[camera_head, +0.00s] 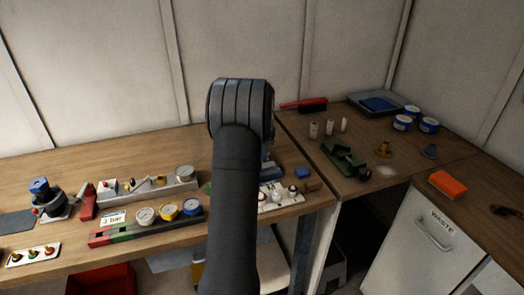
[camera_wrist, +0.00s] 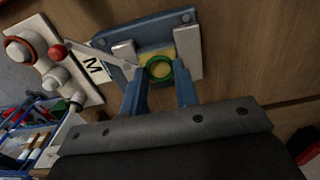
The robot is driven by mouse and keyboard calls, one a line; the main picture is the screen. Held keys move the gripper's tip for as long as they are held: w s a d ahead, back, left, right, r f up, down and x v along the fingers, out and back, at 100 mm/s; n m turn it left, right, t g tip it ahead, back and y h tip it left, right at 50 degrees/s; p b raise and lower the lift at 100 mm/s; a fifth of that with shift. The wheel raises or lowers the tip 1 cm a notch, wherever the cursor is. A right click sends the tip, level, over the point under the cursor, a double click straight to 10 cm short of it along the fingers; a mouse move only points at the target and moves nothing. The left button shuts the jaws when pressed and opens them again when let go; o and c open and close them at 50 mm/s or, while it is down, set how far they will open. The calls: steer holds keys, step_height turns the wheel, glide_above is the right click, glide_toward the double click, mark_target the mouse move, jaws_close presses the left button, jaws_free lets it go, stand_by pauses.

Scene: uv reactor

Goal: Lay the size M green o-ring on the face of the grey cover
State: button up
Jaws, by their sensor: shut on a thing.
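The green o-ring (camera_wrist: 159,68) shows in the wrist view between the two blue fingers of my gripper (camera_wrist: 161,77). My gripper is shut on it, with the ring in front of a yellow patch on a blue fixture (camera_wrist: 127,34). I cannot tell whether the ring touches the fixture. A card marked M (camera_wrist: 93,69) lies beside the fixture. In the head view my own arm hides the gripper and the ring. A grey round part (camera_head: 184,171) sits at the right end of a pale tray; I cannot tell whether it is the grey cover.
A rail with round gauges (camera_head: 145,216) stands at the bench's front. A white tray with knobs (camera_head: 281,196) is right of my arm. The right-hand table holds a dark green fixture (camera_head: 343,158), an orange block (camera_head: 447,184) and blue-and-white tins (camera_head: 402,123).

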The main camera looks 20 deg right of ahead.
stand_by(0.3)
steer(key=o, duration=1.3)
steer(key=shift+r, duration=3)
step_height(320, 180, down, 6)
steer(key=shift+r, duration=0.15)
steer(key=shift+r, duration=0.15)
